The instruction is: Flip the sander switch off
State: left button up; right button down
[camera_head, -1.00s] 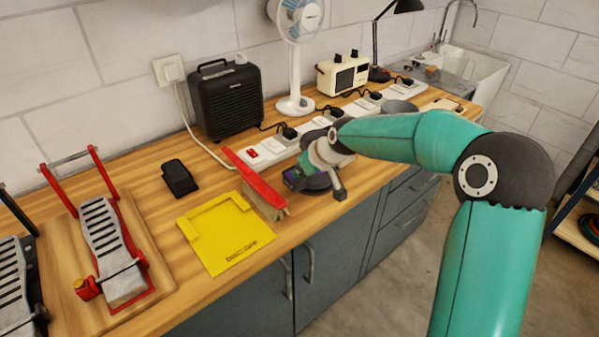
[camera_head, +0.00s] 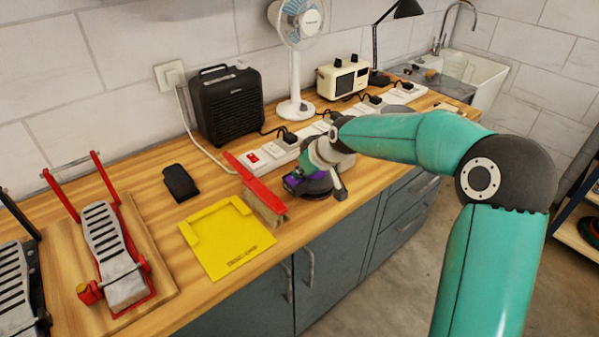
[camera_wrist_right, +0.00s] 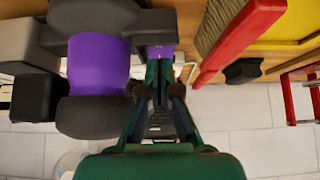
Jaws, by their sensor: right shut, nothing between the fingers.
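The sander (camera_head: 318,184), dark and round with a purple part at its left end, lies on the bench near its front edge, partly hidden by my right wrist. In the right wrist view its purple and grey body (camera_wrist_right: 98,65) fills the left side. My right gripper (camera_wrist_right: 160,72) is shut and empty, with its fingertips close to a smaller purple part of the sander. I cannot tell whether they touch. The sander's switch cannot be made out. My left gripper is not in view.
A brush with a red handle (camera_head: 252,178) lies left of the sander, beside a yellow dustpan (camera_head: 228,240). A white power strip (camera_head: 273,150) with plugs runs behind. A black heater (camera_head: 228,105), fan (camera_head: 296,60) and cream radio (camera_head: 342,78) stand at the back. Drum pedals (camera_head: 112,250) stand left.

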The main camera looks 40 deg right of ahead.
jog(key=shift+r, duration=0.5)
notch_tip(320, 180, up, 3)
jog(key=shift+s+f+p, duration=0.1)
jog(key=shift+p, duration=1)
jog(key=s+r+b, duration=0.2)
jog(key=s+r, duration=0.4)
jog(key=s, duration=0.2)
jog(key=shift+d, duration=0.3)
